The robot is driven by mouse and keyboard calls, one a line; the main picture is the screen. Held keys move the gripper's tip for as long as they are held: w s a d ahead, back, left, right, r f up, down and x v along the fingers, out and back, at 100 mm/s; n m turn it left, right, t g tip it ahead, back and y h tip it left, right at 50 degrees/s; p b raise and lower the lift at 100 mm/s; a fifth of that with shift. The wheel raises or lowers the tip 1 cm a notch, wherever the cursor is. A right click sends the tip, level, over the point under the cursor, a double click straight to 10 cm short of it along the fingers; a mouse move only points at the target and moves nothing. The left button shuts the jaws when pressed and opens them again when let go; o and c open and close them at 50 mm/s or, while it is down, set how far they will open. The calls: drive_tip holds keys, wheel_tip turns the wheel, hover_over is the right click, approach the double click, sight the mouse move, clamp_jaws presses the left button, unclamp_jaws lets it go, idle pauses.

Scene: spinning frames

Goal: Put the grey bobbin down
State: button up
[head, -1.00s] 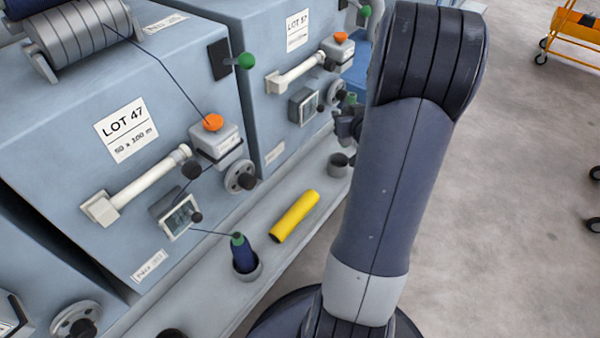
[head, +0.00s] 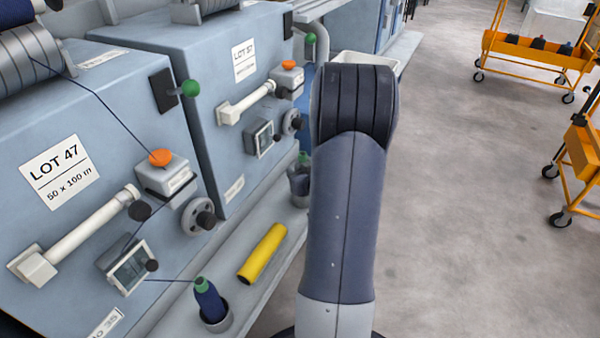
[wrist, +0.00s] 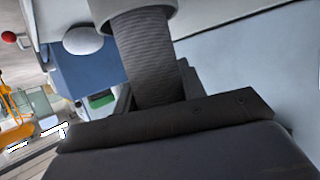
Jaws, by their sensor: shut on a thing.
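In the wrist view my gripper (wrist: 158,98) is shut on the grey bobbin (wrist: 143,50). The bobbin shows as a dark grey ribbed cylinder with a wider, paler grey end at the top edge of the picture. Its lower end is hidden behind the gripper's dark body. In the head view my arm hides both the gripper and the bobbin.
A yellow tube (head: 263,253) lies on the grey ledge (head: 238,288) along the blue-grey machines. A navy bobbin with a green tip (head: 208,300) stands in a cup. A white bin (head: 352,58) is behind my arm. Orange trolleys (head: 530,46) stand right; floor between is clear.

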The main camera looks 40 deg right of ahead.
drive_tip(key=shift+f+b, duration=0.4)
drive_tip(key=o, duration=1)
drive_tip(key=shift+r, duration=0.1)
drive_tip(key=shift+r+p, duration=0.5)
drive_tip(key=shift+p, duration=0.05)
drive_tip(key=p+v, duration=0.1)
drive_tip(key=v, duration=0.5)
drive_tip(key=p+v, duration=0.2)
drive_tip(key=v, duration=0.4)
drive_tip(key=shift+f, duration=0.25)
